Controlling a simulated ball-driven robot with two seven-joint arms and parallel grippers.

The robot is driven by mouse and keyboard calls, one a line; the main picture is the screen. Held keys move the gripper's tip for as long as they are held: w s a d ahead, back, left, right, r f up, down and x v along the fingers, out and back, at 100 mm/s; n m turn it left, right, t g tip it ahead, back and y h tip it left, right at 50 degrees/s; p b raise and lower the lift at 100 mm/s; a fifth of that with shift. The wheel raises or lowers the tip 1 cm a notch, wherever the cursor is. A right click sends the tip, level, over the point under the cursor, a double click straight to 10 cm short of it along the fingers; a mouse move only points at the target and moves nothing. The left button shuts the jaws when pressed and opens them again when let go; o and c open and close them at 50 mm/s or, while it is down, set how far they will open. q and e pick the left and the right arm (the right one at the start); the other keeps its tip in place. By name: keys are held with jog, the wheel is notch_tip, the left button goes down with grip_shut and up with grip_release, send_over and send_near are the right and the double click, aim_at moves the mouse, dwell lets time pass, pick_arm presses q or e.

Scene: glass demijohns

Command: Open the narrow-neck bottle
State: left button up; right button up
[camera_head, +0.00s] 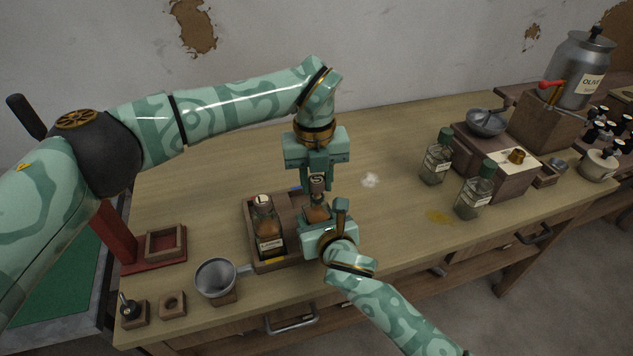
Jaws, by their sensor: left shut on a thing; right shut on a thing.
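A small glass bottle with brown contents (316,214) stands in the right part of a wooden tray (249,213), largely hidden by my grippers. My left gripper (317,183) points down from above and is shut on the brownish cap at the top of this bottle. My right gripper (319,221) comes from the front right and is shut on the bottle's body. Whether the cap is still seated on the neck is too small to tell. A second bottle with brown contents and a white label (268,228) stands upright in the tray's left part, apart from both grippers.
A metal funnel (216,277) stands front left of the tray. Two green-capped bottles (437,162) (475,192) stand to the right, near a wooden box with a bowl (486,122). A metal olive-oil can (577,75) stands back right. The table's back middle is clear.

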aim_at(317, 179)
pick_arm(q)
jog(key=shift+r, duration=0.2)
jog(key=shift+r, duration=1.9)
pick_arm(e)
jog(key=o, duration=1.5)
jog(key=shift+c, duration=0.2)
jog(key=shift+s, duration=0.1)
